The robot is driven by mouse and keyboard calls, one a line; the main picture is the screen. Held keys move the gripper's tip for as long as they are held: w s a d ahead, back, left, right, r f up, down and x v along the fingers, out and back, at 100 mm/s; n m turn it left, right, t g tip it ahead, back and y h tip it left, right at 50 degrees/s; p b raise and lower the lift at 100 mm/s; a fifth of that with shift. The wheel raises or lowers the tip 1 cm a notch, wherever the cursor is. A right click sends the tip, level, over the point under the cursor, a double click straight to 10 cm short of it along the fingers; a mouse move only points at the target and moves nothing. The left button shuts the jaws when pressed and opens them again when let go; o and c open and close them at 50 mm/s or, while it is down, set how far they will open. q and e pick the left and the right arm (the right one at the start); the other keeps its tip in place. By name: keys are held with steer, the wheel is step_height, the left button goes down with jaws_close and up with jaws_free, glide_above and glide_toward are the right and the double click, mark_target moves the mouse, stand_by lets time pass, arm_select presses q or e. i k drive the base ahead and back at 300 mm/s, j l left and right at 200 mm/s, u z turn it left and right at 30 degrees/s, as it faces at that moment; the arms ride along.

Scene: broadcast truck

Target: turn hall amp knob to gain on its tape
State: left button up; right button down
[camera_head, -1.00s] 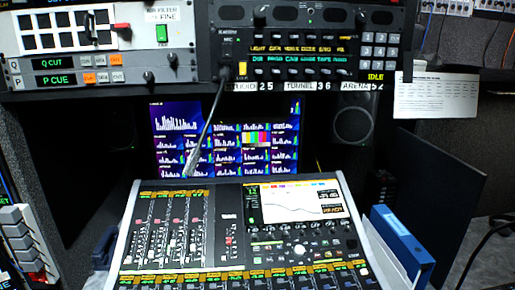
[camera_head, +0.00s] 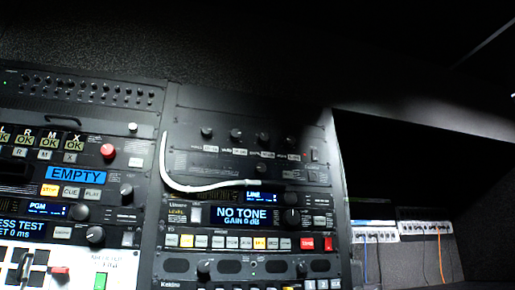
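A dark rack panel with a row of several small black knobs (camera_head: 236,134) is in the upper middle of the head view. White tape labels (camera_head: 233,151) run below the knobs; their writing is too small to read. I cannot tell which knob, if any, is the hall amp knob, nor where its pointer stands. Below it, a unit's blue display (camera_head: 243,217) reads NO TONE, GAIN 0 dB. It has a large black knob (camera_head: 291,218) to its right. Neither of my grippers is in view.
A white cable (camera_head: 185,187) curves down the panel's left side and across to the unit below. Patch boxes with cables (camera_head: 425,228) sit at right. The upper right is dark.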

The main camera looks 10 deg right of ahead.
mark_target(206, 130)
steer(key=k+l+u, duration=0.15)
steer(key=l, duration=1.25)
steer(key=k+u, duration=0.05)
